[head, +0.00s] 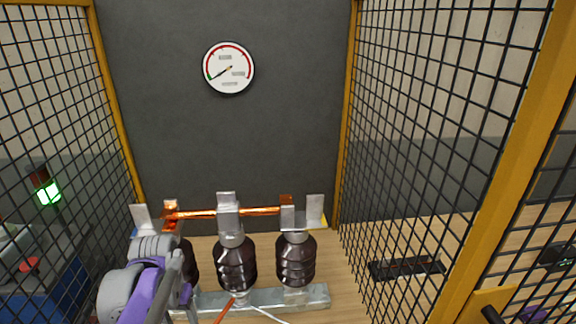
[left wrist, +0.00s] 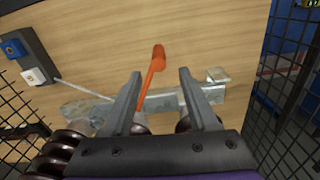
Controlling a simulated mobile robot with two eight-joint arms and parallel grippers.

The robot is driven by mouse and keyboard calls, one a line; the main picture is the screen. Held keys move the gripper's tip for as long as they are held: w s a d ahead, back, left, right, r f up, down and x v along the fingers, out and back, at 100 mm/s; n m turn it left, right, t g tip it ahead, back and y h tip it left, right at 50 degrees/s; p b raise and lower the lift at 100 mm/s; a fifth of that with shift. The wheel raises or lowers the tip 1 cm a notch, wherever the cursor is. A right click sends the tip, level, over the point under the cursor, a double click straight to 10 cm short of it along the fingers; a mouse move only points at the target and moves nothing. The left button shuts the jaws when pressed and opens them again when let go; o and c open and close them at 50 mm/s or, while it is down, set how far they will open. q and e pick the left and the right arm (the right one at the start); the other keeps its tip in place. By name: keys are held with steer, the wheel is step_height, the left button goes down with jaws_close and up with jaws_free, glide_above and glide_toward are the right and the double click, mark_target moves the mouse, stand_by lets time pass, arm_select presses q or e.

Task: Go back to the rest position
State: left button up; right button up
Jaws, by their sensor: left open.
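My left arm (head: 150,285) shows at the lower left of the head view, in front of the left brown insulator. Its fingers are not clear there. In the left wrist view my left gripper (left wrist: 160,78) is open. An orange handle (left wrist: 152,75) shows between its fingers, and I see no grip on it. The isolator has a middle insulator (head: 236,264) and a right insulator (head: 296,260) on a grey metal rail (head: 312,296). A copper bar (head: 255,212) lies across the metal clips on top. My right gripper is not in view.
Mesh panels stand at left (head: 60,100) and right (head: 440,120) in yellow frames. A round gauge (head: 229,67) hangs on the dark back wall (head: 290,130). A green lamp (head: 48,192) glows beyond the left mesh. A switch box (left wrist: 28,58) sits on the wooden board (left wrist: 215,35).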

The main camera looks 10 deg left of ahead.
arm_select(q)
steer(key=s+d+f+m+t+p, duration=0.2)
steer(key=s+d+t, duration=0.3)
steer(key=s+d, duration=0.4)
steer(key=d+p, duration=0.1)
steer(key=d, duration=0.3)
steer(key=shift+f, duration=0.25)
steer(key=shift+s, duration=0.1)
steer(key=shift+c, duration=0.7)
steer(key=shift+d, duration=0.1)
